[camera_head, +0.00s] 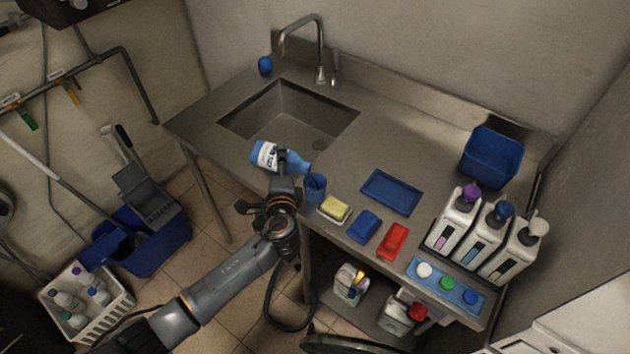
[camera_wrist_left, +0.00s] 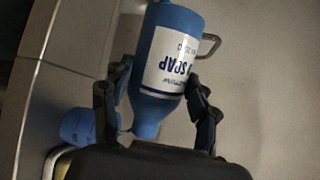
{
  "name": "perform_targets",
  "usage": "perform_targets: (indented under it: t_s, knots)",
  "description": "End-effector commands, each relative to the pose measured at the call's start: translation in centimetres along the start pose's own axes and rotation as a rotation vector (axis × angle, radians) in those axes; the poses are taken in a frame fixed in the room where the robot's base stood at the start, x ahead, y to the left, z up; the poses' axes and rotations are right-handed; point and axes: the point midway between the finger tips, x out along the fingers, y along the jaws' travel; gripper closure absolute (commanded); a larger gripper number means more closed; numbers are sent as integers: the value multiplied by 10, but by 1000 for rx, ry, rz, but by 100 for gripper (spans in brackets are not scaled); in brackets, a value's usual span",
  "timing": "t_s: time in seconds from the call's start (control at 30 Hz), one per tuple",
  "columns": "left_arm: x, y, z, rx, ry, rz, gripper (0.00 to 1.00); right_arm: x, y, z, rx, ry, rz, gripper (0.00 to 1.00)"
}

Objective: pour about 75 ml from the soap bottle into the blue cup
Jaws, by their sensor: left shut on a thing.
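The soap bottle (camera_head: 266,154) is blue with a white label and lies tipped well over, with its narrow end to the right in the head view. My left gripper (camera_head: 287,163) is shut around it. In the left wrist view the bottle (camera_wrist_left: 168,62) sits between the two fingers of my left gripper (camera_wrist_left: 158,112), with its narrow end low in the picture. The blue cup (camera_head: 315,186) stands on the counter just below and right of the bottle's narrow end. It also shows in the left wrist view (camera_wrist_left: 77,127). The cup's inside and any flow are too small to tell.
A yellow sponge (camera_head: 334,208), a blue block (camera_head: 363,226) and a red block (camera_head: 393,241) line the counter's front edge. A blue tray (camera_head: 391,192) lies behind them. Several white jugs (camera_head: 454,220) stand at the right. The sink (camera_head: 290,115) is behind the bottle.

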Motion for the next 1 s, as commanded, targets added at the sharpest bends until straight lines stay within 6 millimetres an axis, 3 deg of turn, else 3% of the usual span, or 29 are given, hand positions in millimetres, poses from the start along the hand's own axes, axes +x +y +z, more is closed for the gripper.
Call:
perform_targets:
  t_s: [0.23, 0.4, 0.47, 1.0]
  knots:
    - [0, 0, 0, -4, 1, 1, 79, -1, 0, 0, 0, 0, 0, 60]
    - [8, 23, 4, -299, 81, 119, 79, -2, 1, 0, -1, 0, 1, 60]
    - [9, 26, 5, -340, 93, 136, 79, -2, 2, 0, -1, -1, 2, 60]
    - [12, 35, 5, -474, 131, 189, 79, -3, 2, 0, -1, -1, 2, 60]
